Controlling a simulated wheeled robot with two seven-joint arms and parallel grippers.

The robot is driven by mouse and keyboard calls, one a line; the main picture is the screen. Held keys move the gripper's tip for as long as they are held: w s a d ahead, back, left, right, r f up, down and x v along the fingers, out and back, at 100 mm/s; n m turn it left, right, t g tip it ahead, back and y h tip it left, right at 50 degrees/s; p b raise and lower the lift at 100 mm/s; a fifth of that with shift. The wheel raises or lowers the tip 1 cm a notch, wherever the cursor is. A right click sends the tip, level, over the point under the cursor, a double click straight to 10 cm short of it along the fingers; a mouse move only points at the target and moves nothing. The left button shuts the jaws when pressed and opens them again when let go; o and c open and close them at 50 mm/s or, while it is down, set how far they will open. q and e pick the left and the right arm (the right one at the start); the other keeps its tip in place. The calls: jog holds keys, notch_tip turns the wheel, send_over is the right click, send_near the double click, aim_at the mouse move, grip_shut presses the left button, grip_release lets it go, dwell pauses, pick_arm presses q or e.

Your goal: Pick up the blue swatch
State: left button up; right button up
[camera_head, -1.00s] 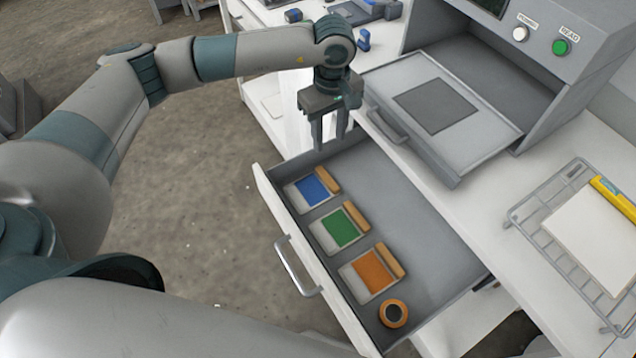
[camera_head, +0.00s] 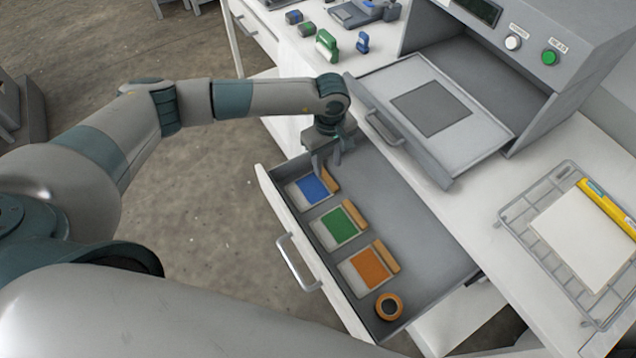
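The blue swatch (camera_head: 312,188) lies flat at the far end of the open drawer (camera_head: 408,232). It is a pale card with a blue square and an orange-brown strip along its right edge. My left gripper (camera_head: 326,168) points down right at the swatch's upper edge, by the strip. Its fingers look apart, with the strip's top end near them; I cannot tell whether they touch it. My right gripper is not in view.
A green swatch (camera_head: 338,227), an orange swatch (camera_head: 369,268) and an orange ring-shaped roll (camera_head: 389,306) lie in the same drawer. The press tray (camera_head: 475,131) juts out on the right. A wire rack (camera_head: 527,213) holds a white sheet.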

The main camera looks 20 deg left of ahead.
aim_at(327, 177)
pick_arm(q)
jog(key=shift+s+f+p, duration=0.1)
jog(key=shift+f+p, duration=0.65)
jog(key=shift+p, duration=0.25)
notch_tip(327, 177, down, 3)
jog(key=shift+r+p, duration=0.1)
jog(key=shift+p, duration=0.6)
jog(key=shift+f, duration=0.45)
grip_shut()
